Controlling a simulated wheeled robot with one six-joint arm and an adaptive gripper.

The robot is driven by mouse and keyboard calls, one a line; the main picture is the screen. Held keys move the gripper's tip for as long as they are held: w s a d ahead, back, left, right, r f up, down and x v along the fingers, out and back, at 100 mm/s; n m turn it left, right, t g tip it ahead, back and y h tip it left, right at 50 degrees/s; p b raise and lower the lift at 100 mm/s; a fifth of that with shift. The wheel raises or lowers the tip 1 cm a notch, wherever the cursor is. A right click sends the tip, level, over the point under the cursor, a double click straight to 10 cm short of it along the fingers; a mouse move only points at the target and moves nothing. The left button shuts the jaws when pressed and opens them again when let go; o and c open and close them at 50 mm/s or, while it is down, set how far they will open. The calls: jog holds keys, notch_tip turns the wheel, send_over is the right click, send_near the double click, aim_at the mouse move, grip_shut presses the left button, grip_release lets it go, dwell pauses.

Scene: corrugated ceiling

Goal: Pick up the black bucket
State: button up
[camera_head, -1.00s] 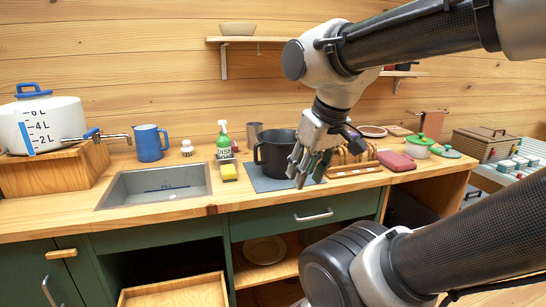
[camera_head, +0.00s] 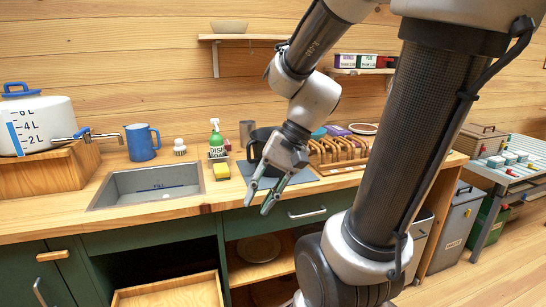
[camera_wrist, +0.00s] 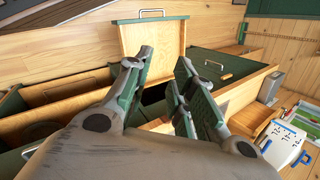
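The black bucket (camera_head: 257,141) stands on the grey mat (camera_head: 310,178) on the counter, right of the sink. In the head view its front and right side are mostly hidden behind my gripper (camera_head: 258,206). My gripper is in front of the bucket, nearer the camera, with its fingers pointing down past the counter's front edge. The two fingers are apart with nothing between them. The wrist view shows the open fingers (camera_wrist: 162,80) too, with drawers and wood panels beyond; I do not see the bucket there.
A wooden rack (camera_head: 340,150) is close on the right. A blue mug (camera_head: 141,142) stands behind the sink. An open drawer (camera_head: 170,292) juts out below.

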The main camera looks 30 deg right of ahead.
aim_at(250, 159)
jog(key=w+f+m+t+y, duration=0.2)
jog(key=w+m+t+y, duration=0.4)
jog(key=w+m, duration=0.8)
jog(key=w+d+f+m+t+h, duration=0.2)
jog(key=w+d+m+t, duration=0.1)
jog(key=d, duration=0.3)
jog(key=w+d+f+m+t+h, duration=0.1)
jog(key=w+d+m+t+h, duration=0.1)
jog(key=w+d+m+t, duration=0.1)
jog(key=w+d+f+m+t+h, duration=0.2)
jog(key=w+d+m+t, duration=0.1)
jog(key=w+d+m, duration=0.2)
jog(key=shift+w+d+f+t, duration=0.15)
jog(key=shift+w+d, duration=0.2)
jog(key=shift+d, duration=0.3)
jog(key=shift+w+d+f+t, duration=0.1)
jog(key=shift+w+d, duration=0.3)
jog(key=shift+d, duration=0.2)
jog(key=shift+w+d+f+t, duration=0.15)
jog(key=shift+w+d, duration=0.2)
jog(key=shift+d, duration=0.3)
jog(key=shift+w+m+h, duration=0.3)
jog(key=shift+w+h, duration=0.1)
jog(key=shift+w, duration=0.85)
jog(key=x, duration=0.5)
jog(key=shift+w+a+f, duration=0.1)
jog(key=shift+w, duration=0.05)
grip_shut()
